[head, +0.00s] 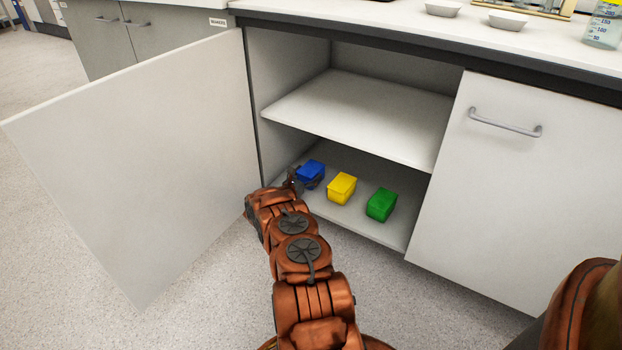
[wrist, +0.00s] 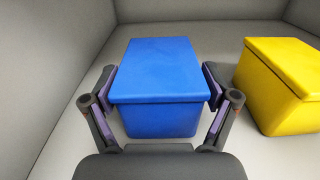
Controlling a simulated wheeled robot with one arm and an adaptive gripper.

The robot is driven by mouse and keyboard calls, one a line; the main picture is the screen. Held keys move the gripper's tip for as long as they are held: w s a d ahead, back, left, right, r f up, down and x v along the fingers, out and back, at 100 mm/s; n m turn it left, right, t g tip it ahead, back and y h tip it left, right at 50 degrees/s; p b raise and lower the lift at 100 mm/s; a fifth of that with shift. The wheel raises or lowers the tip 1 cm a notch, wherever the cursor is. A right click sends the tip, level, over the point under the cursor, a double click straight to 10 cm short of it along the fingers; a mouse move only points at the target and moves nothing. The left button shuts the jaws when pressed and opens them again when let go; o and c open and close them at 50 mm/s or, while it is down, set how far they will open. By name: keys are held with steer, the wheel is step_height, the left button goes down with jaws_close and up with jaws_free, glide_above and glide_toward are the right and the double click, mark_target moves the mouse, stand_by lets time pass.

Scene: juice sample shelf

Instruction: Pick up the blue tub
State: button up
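The blue tub (head: 312,171) is a small lidded box on the lower shelf of the open cabinet, the leftmost in a row of tubs. In the wrist view the blue tub (wrist: 160,85) is centred and upright, with its lid on. My gripper (head: 299,180) reaches it from the front left in the head view. In the wrist view my gripper (wrist: 160,82) has one finger on each side of the tub, right by the lid's side edges. Whether the pads press on it cannot be told.
A yellow tub (head: 341,188) stands just right of the blue one, close to my right finger in the wrist view (wrist: 280,85). A green tub (head: 381,204) stands further right. The middle shelf (head: 360,110) is above. The open door (head: 140,160) stands at left.

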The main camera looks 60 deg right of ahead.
steer(key=c, duration=0.7)
steer(key=shift+r, duration=0.1)
steer(key=shift+s+r+p, duration=0.2)
steer(key=shift+r+p, duration=0.3)
steer(key=shift+p, duration=0.25)
step_height(320, 180, up, 6)
steer(key=p, duration=0.2)
steer(key=shift+r+p, duration=0.15)
steer(key=shift+p, duration=0.25)
steer(key=s+p, duration=0.1)
steer(key=s, duration=0.2)
steer(key=s+p, duration=0.1)
steer(key=s, duration=0.3)
steer(key=s+p, duration=0.1)
steer(key=s, duration=0.3)
steer(key=shift+d, duration=0.25)
steer(key=shift+s+d+f+p, duration=0.15)
steer(key=shift+s+p, duration=1.05)
steer(key=shift+s, duration=0.95)
steer(key=shift+s+d+f+p, duration=0.1)
steer(key=shift+s+p, duration=1.1)
steer(key=shift+s, duration=0.9)
